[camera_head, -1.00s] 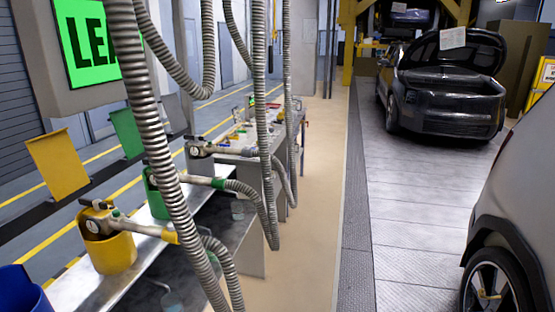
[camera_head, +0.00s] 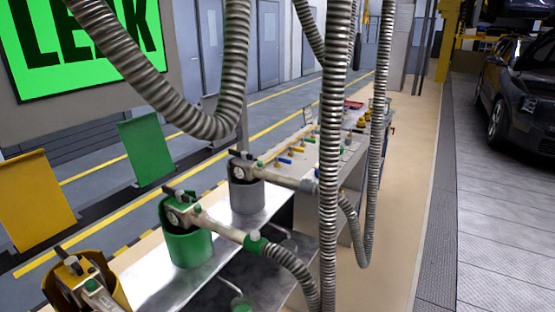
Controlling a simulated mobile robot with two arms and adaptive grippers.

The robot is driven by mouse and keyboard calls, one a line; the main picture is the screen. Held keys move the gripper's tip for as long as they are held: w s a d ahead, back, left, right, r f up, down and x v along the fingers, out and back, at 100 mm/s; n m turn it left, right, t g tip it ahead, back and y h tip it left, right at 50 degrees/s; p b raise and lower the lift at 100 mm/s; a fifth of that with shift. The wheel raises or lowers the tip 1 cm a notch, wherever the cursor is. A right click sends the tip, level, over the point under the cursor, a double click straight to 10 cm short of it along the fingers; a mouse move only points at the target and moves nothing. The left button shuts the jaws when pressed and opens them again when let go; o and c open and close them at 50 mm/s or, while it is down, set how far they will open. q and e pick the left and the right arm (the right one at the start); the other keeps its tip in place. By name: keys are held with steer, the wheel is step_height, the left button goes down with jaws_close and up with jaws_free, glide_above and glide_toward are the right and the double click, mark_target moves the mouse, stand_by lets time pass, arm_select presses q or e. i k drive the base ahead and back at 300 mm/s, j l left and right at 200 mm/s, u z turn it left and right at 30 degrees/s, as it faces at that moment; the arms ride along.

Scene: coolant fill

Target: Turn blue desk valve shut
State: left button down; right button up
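A grey desk (camera_head: 342,232) stands beyond the filling stations, partly hidden behind hanging hoses. Its top carries small valve handles in several colours. Neither of my grippers is in view.
Ribbed hoses (camera_head: 330,130) hang in front of the desk. A green holder (camera_head: 187,245), a grey holder (camera_head: 247,195) and a yellow holder (camera_head: 100,270) carry filling nozzles. Tan floor (camera_head: 395,220) is clear right of the desk. A dark car (camera_head: 525,95) stands far right.

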mark_target(278, 158)
steer(key=i+l+u, duration=0.1)
steer(key=u, duration=0.25)
steer(key=l+u, duration=0.1)
steer(key=u, duration=0.25)
steer(key=i+l+u, duration=0.1)
steer(key=u, duration=0.25)
steer(key=i+l+u, duration=0.2)
steer(key=l+u, duration=0.25)
steer(key=l, duration=0.8)
steer(key=l+u, duration=0.45)
steer(key=l, duration=0.75)
